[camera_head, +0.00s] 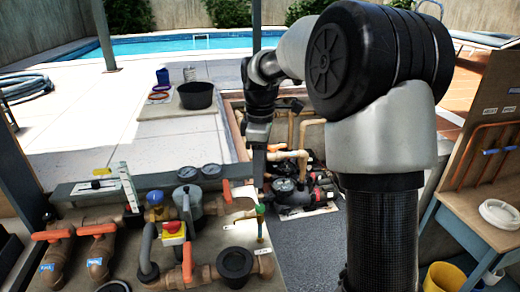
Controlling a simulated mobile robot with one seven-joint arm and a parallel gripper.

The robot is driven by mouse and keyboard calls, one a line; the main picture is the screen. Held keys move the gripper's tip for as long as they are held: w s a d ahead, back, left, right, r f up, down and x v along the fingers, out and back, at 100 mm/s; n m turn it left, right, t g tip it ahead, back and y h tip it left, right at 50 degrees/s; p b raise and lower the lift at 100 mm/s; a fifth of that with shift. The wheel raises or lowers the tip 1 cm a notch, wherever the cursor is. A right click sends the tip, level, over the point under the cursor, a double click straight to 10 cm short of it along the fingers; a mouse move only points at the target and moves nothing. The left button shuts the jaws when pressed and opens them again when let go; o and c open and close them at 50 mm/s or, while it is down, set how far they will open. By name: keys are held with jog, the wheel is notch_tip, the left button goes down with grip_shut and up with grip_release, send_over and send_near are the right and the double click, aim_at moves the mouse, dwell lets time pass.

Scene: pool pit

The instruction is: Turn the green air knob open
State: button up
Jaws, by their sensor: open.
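The small green air knob (260,211) sits on top of a thin upright brass-coloured stem at the right side of the bench with pipes and valves. My gripper (258,186) comes down from above and points at the bench, with its tip just above the green knob in the picture. I cannot tell the exact gap in depth between them. The gripper is seen edge-on, and its fingers look narrow and dark. Nothing shows between them. The knob's turned position is too small to tell.
Left of the knob are a red button on a yellow box (174,230), an orange-handled valve (187,262) and a black cap (235,263). Two gauges (211,170) stand behind. A pump (290,190) lies in the pit beyond. A wooden table (490,225) stands at right.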

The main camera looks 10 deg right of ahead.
notch_tip(320, 180, up, 6)
jog(key=shift+r, duration=0.25)
jog(key=s+r+m+t, duration=0.2)
jog(key=s+r+m, duration=0.15)
jog(key=s, duration=0.35)
jog(key=s+r+m+t, duration=0.1)
jog(key=s+r+m, duration=0.1)
jog(key=s+m, duration=0.35)
jog(key=s+f+m+t, duration=0.1)
jog(key=s+f+m, duration=0.1)
jog(key=s, duration=0.4)
jog(key=s+f+m+t, duration=0.1)
jog(key=s+f+m, duration=0.1)
jog(key=s, duration=0.5)
jog(key=shift+s+f+m+t+p, duration=0.3)
jog(key=shift+f+m+p, duration=0.1)
jog(key=shift+m+p, duration=0.1)
